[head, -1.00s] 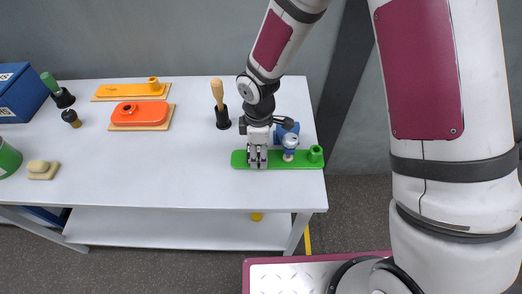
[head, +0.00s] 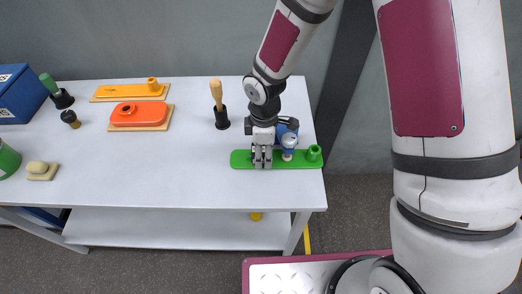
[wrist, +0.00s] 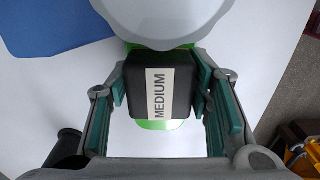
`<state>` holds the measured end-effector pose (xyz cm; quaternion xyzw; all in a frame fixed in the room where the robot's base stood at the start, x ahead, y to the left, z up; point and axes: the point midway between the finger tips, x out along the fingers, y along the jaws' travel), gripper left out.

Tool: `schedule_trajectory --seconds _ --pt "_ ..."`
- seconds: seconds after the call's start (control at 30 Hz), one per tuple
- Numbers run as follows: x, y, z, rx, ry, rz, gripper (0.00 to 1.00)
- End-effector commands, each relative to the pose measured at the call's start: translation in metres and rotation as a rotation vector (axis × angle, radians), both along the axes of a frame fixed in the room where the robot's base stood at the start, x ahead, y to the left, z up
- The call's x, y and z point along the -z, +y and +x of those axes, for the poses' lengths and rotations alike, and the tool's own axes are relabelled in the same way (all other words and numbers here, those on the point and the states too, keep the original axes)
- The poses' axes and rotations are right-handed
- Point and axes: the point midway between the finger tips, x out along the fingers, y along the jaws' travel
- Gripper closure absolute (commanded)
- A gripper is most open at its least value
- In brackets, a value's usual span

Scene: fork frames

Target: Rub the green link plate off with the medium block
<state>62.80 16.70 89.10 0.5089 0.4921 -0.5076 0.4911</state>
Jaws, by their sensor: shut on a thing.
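The green link plate (head: 305,166) lies flat along the front right of the table, with a raised round boss at its right end. My gripper (head: 262,163) is low over its left part. In the wrist view my gripper (wrist: 160,92) is shut on the medium block (wrist: 182,98), a black block with a white MEDIUM label. Green of the plate (wrist: 153,125) shows just past the block. I cannot tell whether the block touches the plate. A pale rounded shape (wrist: 160,15) hides the top of the wrist view.
A wooden-handled tool in a black holder (head: 222,119) stands left of my arm. The orange plate (head: 140,119), yellow plate (head: 128,91), sponge-like block (head: 40,168) and blue box (head: 22,92) are further left. The table's middle is clear. A blue piece (head: 287,128) lies behind the plate.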

Motion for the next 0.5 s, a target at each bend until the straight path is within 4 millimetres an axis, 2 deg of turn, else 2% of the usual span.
schedule_trajectory --seconds 0.27,0.5 --pt "0.002 -0.001 -0.001 0.001 0.005 -0.004 0.76" --pt "0.001 0.009 -0.001 0.001 0.005 -0.004 0.76"
